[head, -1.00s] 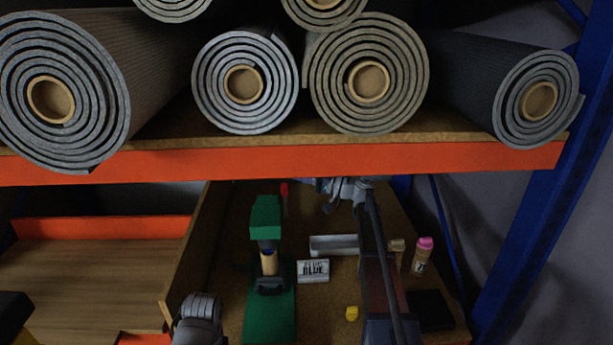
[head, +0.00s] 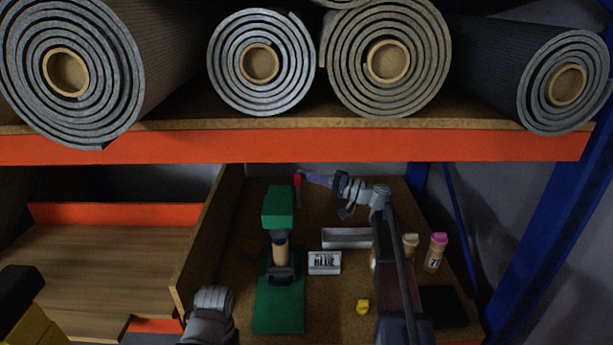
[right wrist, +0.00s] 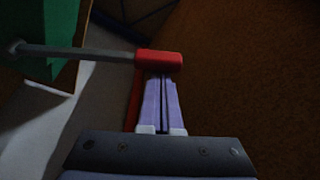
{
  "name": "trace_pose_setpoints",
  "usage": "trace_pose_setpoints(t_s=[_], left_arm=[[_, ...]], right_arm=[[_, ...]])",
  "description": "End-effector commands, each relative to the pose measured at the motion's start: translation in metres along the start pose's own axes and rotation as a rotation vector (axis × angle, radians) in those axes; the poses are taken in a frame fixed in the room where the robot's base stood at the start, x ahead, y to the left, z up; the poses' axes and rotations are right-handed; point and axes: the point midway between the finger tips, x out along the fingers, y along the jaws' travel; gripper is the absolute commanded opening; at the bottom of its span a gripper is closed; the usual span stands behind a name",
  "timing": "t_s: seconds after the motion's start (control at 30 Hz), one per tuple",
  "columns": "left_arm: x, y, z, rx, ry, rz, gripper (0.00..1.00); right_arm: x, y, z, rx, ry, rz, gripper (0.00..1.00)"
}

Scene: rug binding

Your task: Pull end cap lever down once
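A green press (head: 278,212) stands on the brown work surface, left of its middle. The red grip (head: 298,180) of its lever shows behind it. In the right wrist view, a grey rod runs from the green body at upper left to this red grip (right wrist: 160,60). My right gripper (head: 306,177) reaches it from the right. Its pale purple fingers (right wrist: 161,80) lie side by side with only a thin line between them. Their tips are at the grip's near side; I cannot tell whether they touch it.
An orange-edged shelf (head: 300,142) with rolled rugs hangs above. A wooden side wall (head: 205,245) stands left.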

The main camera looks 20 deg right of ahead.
Motion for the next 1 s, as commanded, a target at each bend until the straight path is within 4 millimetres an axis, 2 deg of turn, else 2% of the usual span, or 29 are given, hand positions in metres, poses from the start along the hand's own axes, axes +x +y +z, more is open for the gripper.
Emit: trace_pose_setpoints(t_s=[0.03,0.37,0.6,1.0], left_arm=[[0.009,0.001,-0.001,0.0,0.0,0.0,0.72],[0.056,0.005,-0.003,-0.001,0.0,0.0,0.72],[0.095,0.009,-0.006,-0.001,0.0,0.0,0.72],[0.143,0.014,-0.008,-0.001,0.0,0.0,0.72]], right_arm=[[-0.003,0.003,0.009,-0.024,-0.001,-0.009,0.0],[-0.02,0.01,0.059,-0.286,-0.001,-0.102,0.0],[-0.033,0.024,0.094,-0.498,-0.003,-0.175,0.0],[-0.046,0.049,0.131,-0.773,-0.005,-0.271,0.0]])
